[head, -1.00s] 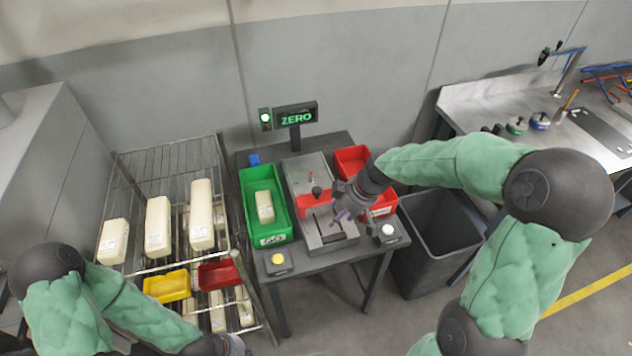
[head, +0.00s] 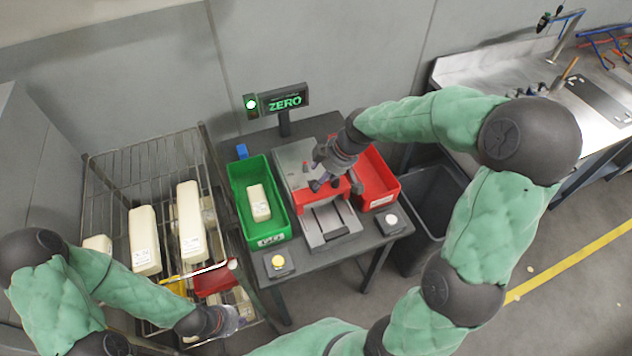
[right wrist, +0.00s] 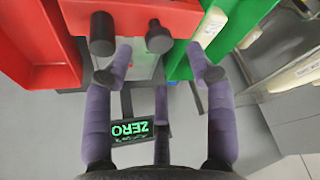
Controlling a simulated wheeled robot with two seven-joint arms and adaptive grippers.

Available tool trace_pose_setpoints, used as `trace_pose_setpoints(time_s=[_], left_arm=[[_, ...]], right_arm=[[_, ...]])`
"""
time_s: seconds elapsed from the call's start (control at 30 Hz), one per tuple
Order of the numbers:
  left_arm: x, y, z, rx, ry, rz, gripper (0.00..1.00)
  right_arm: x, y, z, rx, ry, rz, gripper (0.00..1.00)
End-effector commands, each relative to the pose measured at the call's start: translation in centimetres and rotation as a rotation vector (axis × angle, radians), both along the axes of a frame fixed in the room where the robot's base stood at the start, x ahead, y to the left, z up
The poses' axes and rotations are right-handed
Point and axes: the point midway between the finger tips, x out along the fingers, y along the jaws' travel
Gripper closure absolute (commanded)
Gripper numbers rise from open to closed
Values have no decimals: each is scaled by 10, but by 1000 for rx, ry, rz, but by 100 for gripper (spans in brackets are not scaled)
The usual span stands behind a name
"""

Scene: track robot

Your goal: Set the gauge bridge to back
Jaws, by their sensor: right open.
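The gauge bridge (head: 308,197) is a red crosspiece spanning the grey metal track (head: 322,222), around the track's middle. Its red face also shows at the top of the right wrist view (right wrist: 130,15), with two dark round knobs near it. My right gripper (head: 325,182) is over the bridge and hides part of it. In the right wrist view its purple fingers (right wrist: 160,78) are spread, with nothing seen between them. Contact with the bridge cannot be told. My left gripper (head: 232,318) is low at the left, near the rack; its fingers are too unclear to read.
A green bin (head: 238,190) holding a pale block stands left of the track, a red bin (head: 388,183) right. The display (head: 284,99) reads ZERO beside a green lamp. Yellow (head: 278,262) and white (head: 391,219) buttons sit at the table front. The rack (head: 150,160) is left.

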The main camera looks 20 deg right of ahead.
Motion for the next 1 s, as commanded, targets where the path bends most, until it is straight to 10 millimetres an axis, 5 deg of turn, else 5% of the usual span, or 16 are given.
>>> trace_pose_setpoints(time_s=[0.3, 0.73, 0.93, 1.0], left_arm=[[0, 0, -8, 0, -1, 0, 100], [0, 0, -9, 0, -1, 0, 100], [0, 0, -9, 0, -1, 0, 100], [0, 0, -9, 0, -1, 0, 100]], right_arm=[[13, 11, -41, 0, 0, 1, 44], [15, 13, -48, 0, -1, 0, 44], [15, 13, -48, 0, -1, 0, 100], [15, 13, -48, 0, -1, 0, 100]])
